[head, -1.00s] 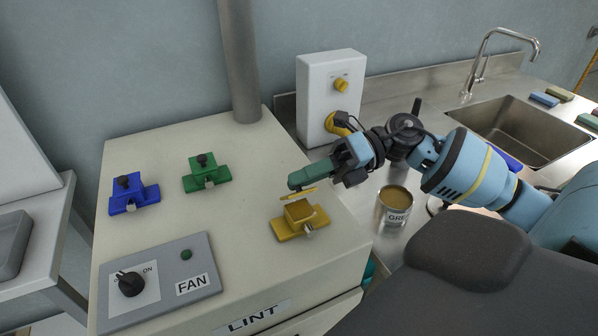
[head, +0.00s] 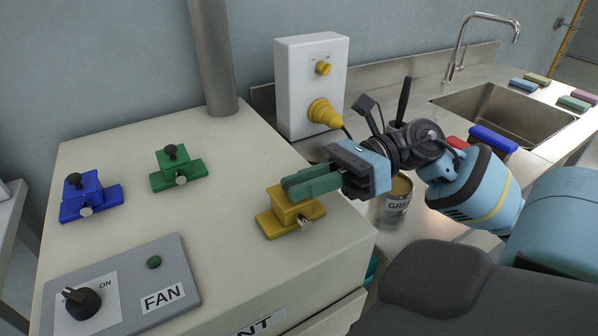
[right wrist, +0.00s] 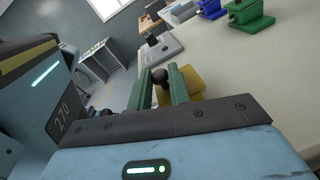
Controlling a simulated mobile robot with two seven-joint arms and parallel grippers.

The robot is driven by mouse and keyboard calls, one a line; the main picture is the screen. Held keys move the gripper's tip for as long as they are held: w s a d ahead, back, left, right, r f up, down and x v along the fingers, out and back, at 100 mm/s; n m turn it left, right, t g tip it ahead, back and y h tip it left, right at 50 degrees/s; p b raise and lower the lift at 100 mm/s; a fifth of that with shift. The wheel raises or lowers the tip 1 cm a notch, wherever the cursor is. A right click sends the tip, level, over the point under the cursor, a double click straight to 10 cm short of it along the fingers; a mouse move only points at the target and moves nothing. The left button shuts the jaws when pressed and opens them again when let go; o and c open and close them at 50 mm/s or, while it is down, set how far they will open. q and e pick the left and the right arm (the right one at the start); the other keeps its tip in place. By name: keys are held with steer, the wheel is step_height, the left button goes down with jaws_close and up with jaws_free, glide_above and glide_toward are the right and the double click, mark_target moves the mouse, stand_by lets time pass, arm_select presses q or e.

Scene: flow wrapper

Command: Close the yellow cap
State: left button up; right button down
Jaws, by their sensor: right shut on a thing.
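The yellow cap (head: 281,205) is on top of the cream machine, a yellow block on a flat base with a small silver knob (head: 304,222) at its front. Its upper part looks level on the block in the head view, though the fingers partly cover it. My right gripper (head: 300,186) reaches in from the right, its green fingers just over the cap's top. In the right wrist view these fingers (right wrist: 160,74) are shut around a black ball knob (right wrist: 159,77), with yellow (right wrist: 193,80) beside them. My left gripper is not in view.
A blue cap (head: 90,196) and a green cap (head: 177,170) stand further left on the cream machine (head: 225,150). A FAN panel (head: 125,290) with a black dial is at the front left. A labelled can (head: 398,203) and a white box (head: 311,85) with a yellow plug stand behind.

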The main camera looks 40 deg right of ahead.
steer(key=shift+f, duration=0.15)
stand_by(0.4)
steer(key=c, duration=1.6)
jaws_free()
steer(key=shift+s+d+b, duration=0.2)
steer(key=shift+d+b, duration=0.15)
steer(key=shift+d, duration=0.15)
steer(key=b+v, duration=0.1)
steer(key=v, duration=0.4)
steer(key=shift+s+d, duration=0.1)
steer(key=shift+d, duration=0.1)
steer(key=shift+s+d, duration=0.3)
steer(key=shift+d, duration=0.3)
